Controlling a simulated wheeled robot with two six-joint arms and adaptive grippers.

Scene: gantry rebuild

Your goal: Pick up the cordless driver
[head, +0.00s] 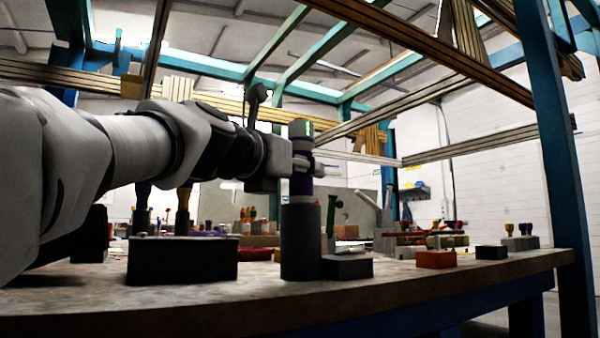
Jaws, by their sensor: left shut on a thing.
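The cordless driver (301,187) appears to be the upright thing at my left gripper, with a dark blue-purple body and what looks like a grey, green-marked top above the jaws. Its lower part is hidden in or behind a dark grey upright cylinder (301,243) on the workbench. My left gripper (306,164) reaches in from the left and is shut on the driver at its upper part. The fingers are small and partly hidden by the wrist. I cannot tell whether the driver is clear of the cylinder's bottom. My right gripper is not in view.
The wooden workbench (400,283) has a long black box (182,261) to the left, a small dark block (346,267) beside the cylinder, and an orange block (435,259) and black block (491,252) to the right. A blue post (558,160) stands at the right edge.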

